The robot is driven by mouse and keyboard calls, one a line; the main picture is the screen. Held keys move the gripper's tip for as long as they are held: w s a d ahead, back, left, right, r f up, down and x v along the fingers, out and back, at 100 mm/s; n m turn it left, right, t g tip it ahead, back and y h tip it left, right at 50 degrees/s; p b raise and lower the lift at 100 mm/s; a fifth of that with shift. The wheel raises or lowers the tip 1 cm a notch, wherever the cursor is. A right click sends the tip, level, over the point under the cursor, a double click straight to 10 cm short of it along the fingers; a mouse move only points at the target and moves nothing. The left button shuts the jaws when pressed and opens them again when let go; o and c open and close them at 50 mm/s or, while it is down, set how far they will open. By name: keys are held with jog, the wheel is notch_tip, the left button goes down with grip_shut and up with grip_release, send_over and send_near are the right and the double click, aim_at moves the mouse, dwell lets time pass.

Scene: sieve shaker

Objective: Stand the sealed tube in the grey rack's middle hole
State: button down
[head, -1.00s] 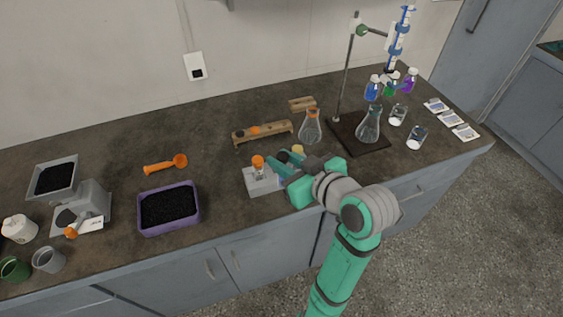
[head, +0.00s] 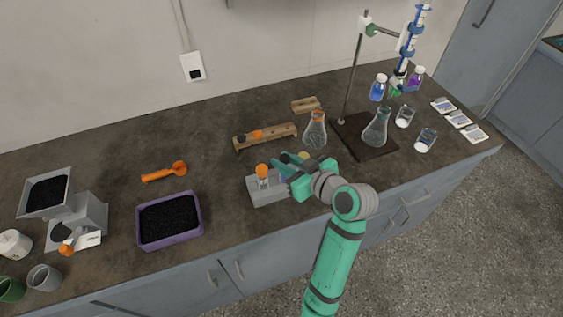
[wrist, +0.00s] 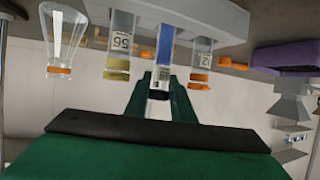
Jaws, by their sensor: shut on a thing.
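The grey rack (head: 270,196) stands near the bench's front edge. An orange-capped tube (head: 262,174) stands in its left hole. A yellow-capped tube shows at the other side, its cap (head: 303,156) partly behind my gripper. My gripper (head: 285,163) is over the rack's middle.
A wooden rack (head: 266,138) and a conical flask (head: 315,132) stand behind. A purple tray (head: 168,222) of black grains and an orange scoop (head: 165,173) lie left. A stand with a flask (head: 376,128) is at right. Bare bench lies between scoop and grey rack.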

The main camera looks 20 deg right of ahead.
jog(key=shift+a+f, duration=0.25)
jog(key=shift+f, duration=0.5)
jog(key=shift+d, duration=0.1)
jog(key=c, duration=1.8)
grip_release()
jog(key=shift+f, duration=0.1)
jog(key=shift+r, duration=0.2)
jog(key=v, duration=1.2)
